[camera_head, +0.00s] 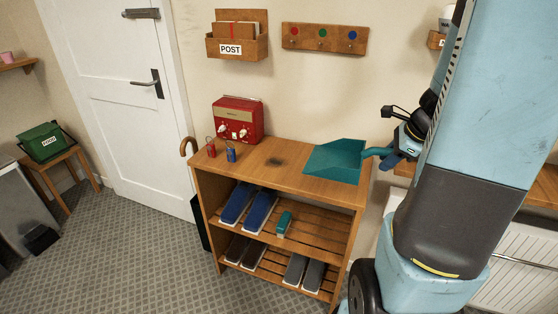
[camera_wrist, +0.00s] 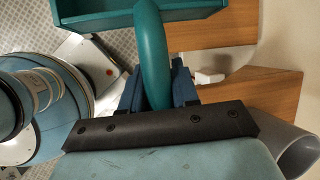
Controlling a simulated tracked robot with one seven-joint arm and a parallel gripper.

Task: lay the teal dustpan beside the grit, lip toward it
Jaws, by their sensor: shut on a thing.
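The teal dustpan (camera_head: 336,160) is at the right end of the wooden shoe rack's top (camera_head: 258,170). Its wide lip faces left, toward the dark patch of grit (camera_head: 275,161), with bare wood between them. I cannot tell whether the pan touches the wood or hangs just above it. My gripper (camera_head: 392,155) is shut on the dustpan's handle, right of the pan. In the wrist view the blue fingers (camera_wrist: 157,88) close around the teal handle (camera_wrist: 152,45), and part of the pan (camera_wrist: 188,22) shows at the top.
A red radio (camera_head: 238,120) stands at the back left of the top, with small red (camera_head: 211,148) and blue (camera_head: 231,152) items before it. Shoes and a teal brush (camera_head: 284,222) lie on the slatted shelves below. A post box (camera_head: 237,38) and hook board (camera_head: 324,38) hang above.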

